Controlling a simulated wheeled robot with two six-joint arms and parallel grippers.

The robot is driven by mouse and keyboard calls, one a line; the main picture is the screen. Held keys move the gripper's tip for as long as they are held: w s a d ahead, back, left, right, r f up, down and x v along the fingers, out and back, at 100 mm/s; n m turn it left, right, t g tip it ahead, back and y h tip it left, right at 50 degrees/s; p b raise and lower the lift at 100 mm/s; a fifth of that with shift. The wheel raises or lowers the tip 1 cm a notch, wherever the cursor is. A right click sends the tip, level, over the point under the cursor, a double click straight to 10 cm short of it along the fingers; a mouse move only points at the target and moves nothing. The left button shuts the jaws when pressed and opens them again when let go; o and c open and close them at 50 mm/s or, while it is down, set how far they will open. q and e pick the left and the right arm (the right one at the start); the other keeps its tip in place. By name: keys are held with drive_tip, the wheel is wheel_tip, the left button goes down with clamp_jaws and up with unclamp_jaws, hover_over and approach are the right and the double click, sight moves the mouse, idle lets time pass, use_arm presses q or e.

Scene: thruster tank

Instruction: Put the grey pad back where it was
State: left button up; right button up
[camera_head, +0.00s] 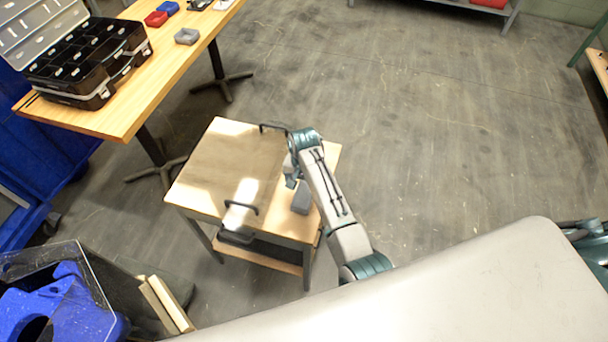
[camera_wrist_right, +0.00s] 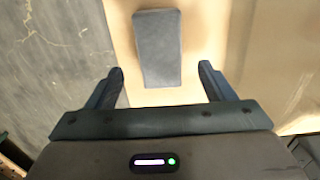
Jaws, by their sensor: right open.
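The grey pad (camera_head: 301,198), a dark rectangular block, lies on the bare wooden strip at the right side of the small table (camera_head: 325,160). It also shows in the right wrist view (camera_wrist_right: 158,40), just beyond and between my fingertips. My right gripper (camera_head: 291,183) is over the table, close beside the pad in the head view. In the wrist view my right gripper (camera_wrist_right: 161,70) has its two fingers wide apart with nothing between them. Whether the fingers are level with the pad or above it, I cannot tell. My left gripper is not in view.
A brown mat or board (camera_head: 225,160) covers much of the small table, with black handles (camera_head: 241,207) at its edges. A long wooden table (camera_head: 120,118) holds an open black case (camera_head: 80,65) and small trays (camera_head: 187,36). Open floor lies right.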

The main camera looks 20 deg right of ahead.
sight(304, 194)
wheel_tip(304, 194, up, 6)
drive_tip(key=shift+f+b, duration=0.1)
drive_tip(key=shift+b, duration=0.3)
